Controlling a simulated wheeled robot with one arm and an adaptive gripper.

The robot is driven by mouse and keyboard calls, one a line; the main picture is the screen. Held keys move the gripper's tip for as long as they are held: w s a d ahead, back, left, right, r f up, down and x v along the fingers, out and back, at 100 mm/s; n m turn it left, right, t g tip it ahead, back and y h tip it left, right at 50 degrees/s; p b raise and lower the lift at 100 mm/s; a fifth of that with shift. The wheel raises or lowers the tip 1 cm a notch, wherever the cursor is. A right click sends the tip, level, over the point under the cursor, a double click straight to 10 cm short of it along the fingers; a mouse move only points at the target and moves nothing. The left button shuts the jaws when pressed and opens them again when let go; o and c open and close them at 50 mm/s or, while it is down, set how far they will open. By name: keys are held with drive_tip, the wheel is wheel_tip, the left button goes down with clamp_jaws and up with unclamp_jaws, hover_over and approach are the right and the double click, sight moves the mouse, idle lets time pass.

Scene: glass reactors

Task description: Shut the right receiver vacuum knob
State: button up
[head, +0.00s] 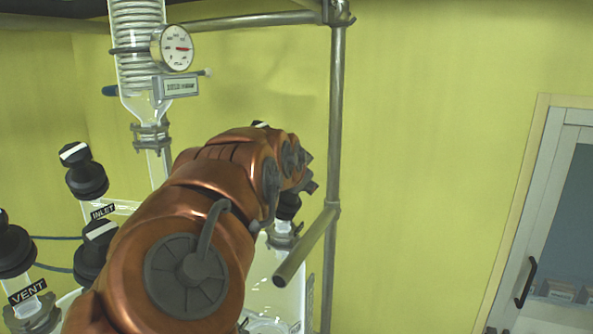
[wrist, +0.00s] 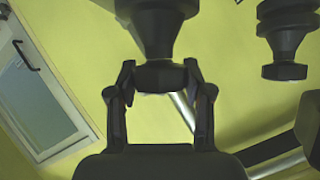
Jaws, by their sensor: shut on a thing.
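In the wrist view my gripper (wrist: 160,80) has one finger on each side of a black knob (wrist: 160,74) and is shut on it. The knob has a faceted end and widens into a dark stem. No label on it shows in this view. In the head view my copper arm hides most of the gripper and its contact with the knob. A black knob (head: 288,207) shows just beyond the arm, above a glass neck. I cannot read a label there.
A second black knob (wrist: 285,72) hangs apart at the right of the wrist view. In the head view, black knobs stand by the INLET label (head: 103,211) and VENT label (head: 27,291). A metal post (head: 336,120) and stub pipe (head: 305,246) are close right of my arm.

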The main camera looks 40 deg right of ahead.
drive_tip(key=shift+m+g+p, duration=0.4)
drive_tip(key=shift+m+g, duration=0.3)
drive_tip(key=shift+g, duration=0.1)
drive_tip(key=o, duration=1.2)
drive_tip(key=shift+c, duration=0.2)
drive_tip(key=v, duration=1.2)
drive_tip(key=shift+w+a+f, duration=0.1)
